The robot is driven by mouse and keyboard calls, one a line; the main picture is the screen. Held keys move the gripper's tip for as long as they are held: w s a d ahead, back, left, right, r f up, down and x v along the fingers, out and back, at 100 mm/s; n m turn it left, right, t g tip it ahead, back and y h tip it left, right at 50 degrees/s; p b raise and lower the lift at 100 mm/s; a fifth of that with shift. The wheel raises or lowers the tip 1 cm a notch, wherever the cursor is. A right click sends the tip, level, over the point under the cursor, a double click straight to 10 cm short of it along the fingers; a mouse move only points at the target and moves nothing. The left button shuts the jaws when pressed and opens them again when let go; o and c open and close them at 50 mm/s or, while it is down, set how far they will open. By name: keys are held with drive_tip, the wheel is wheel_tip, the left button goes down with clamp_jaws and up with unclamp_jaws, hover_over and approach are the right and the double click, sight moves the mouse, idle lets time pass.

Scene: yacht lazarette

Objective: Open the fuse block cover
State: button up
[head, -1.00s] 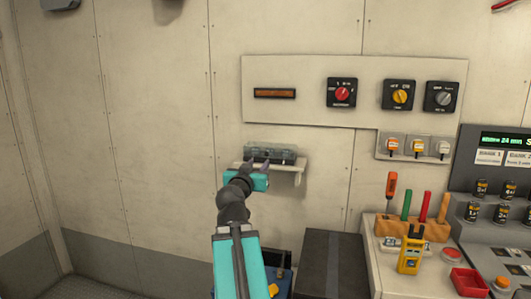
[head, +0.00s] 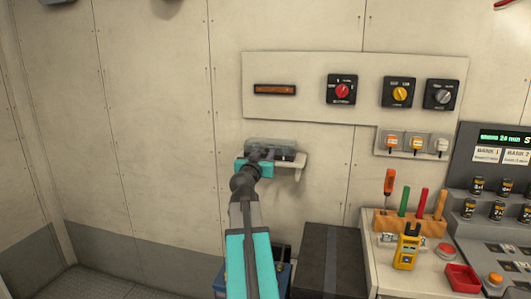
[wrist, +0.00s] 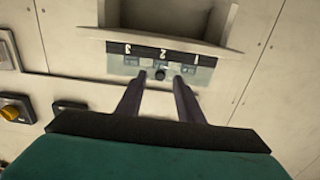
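The fuse block (head: 283,147) has a clear, greyish cover and sits on a small pale wall shelf (head: 299,160). In the wrist view the fuse block (wrist: 195,60) appears upside down, with a dark strip numbered 1, 2 and 3. A small dark round knob (wrist: 160,74) is at the middle of its edge. My gripper (wrist: 160,77) is open, with one fingertip on each side of the knob and narrow gaps visible. In the head view my gripper (head: 257,156) is in front of the block's left part and hides some of it. The cover looks closed.
A wall panel (head: 310,105) with an orange bar and several rotary switches is above the shelf. A dark box (head: 327,262) stands below right. A bench with a tool holder (head: 408,221), yellow meter (head: 406,248) and red tray (head: 462,278) is at right. The left wall is clear.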

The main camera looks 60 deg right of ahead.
sight(270, 147)
drive_tip(key=shift+x, duration=1.3)
clamp_jaws()
